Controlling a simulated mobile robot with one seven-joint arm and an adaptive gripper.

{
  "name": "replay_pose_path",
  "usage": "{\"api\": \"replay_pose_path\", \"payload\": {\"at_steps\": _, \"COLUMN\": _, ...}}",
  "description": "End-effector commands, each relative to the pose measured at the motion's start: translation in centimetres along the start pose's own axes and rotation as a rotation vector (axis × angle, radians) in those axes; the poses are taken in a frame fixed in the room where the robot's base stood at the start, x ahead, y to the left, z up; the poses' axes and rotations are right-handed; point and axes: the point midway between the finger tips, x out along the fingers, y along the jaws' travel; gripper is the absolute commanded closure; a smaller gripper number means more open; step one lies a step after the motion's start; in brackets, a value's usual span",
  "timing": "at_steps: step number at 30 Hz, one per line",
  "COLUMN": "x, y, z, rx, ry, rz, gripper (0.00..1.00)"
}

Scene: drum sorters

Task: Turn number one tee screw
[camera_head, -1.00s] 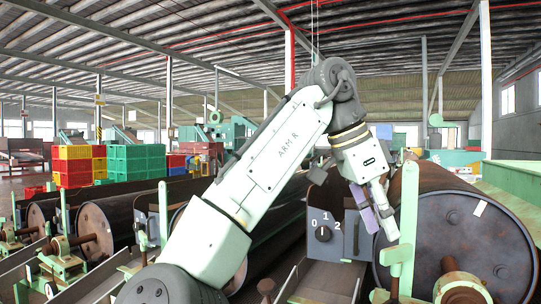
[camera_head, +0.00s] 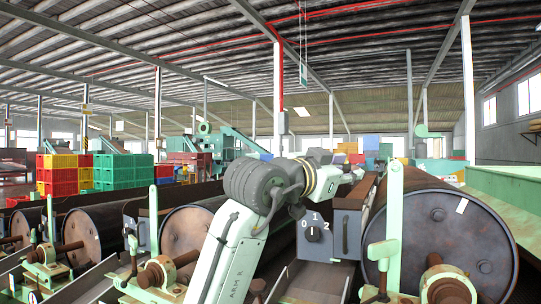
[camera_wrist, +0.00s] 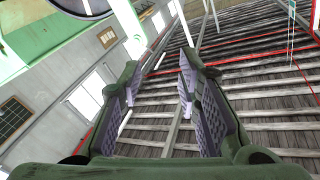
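My gripper is well apart from both handles.
A rusty drum (camera_head: 438,240) with a green upright lever (camera_head: 393,225) stands at the right. A grey dial box (camera_head: 312,234) marked 0, 1, 2 is left of it. More drums (camera_head: 190,235) lie to the left. Crates (camera_head: 124,170) stand behind.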

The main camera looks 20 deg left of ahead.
Motion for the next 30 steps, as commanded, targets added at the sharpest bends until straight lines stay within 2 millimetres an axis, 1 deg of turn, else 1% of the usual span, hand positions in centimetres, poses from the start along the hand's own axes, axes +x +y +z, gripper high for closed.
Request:
{"api": "replay_pose_path", "payload": {"at_steps": 5, "x": -2.2, "y": -2.3, "z": -0.5, "rx": -0.013, "ry": 0.118, "rz": -0.117, "gripper": 0.69}}
{"api": "replay_pose_path", "payload": {"at_steps": 9, "x": -4.5, "y": -4.2, "z": -0.8, "rx": -0.018, "ry": 0.210, "rz": -0.215, "gripper": 0.69}}
{"api": "replay_pose_path", "payload": {"at_steps": 15, "x": -7.7, "y": -6.3, "z": -1.0, "rx": -0.021, "ry": 0.313, "rz": -0.335, "gripper": 0.69}}
{"api": "replay_pose_path", "payload": {"at_steps": 21, "x": -10.7, "y": -7.9, "z": -0.9, "rx": -0.017, "ry": 0.393, "rz": -0.436, "gripper": 0.69}}
{"api": "replay_pose_path", "payload": {"at_steps": 24, "x": -11.9, "y": -8.4, "z": -0.8, "rx": -0.014, "ry": 0.419, "rz": -0.471, "gripper": 0.69}}
{"api": "replay_pose_path", "payload": {"at_steps": 30, "x": -12.9, "y": -8.8, "z": -0.8, "rx": -0.011, "ry": 0.443, "rz": -0.503, "gripper": 0.69}}
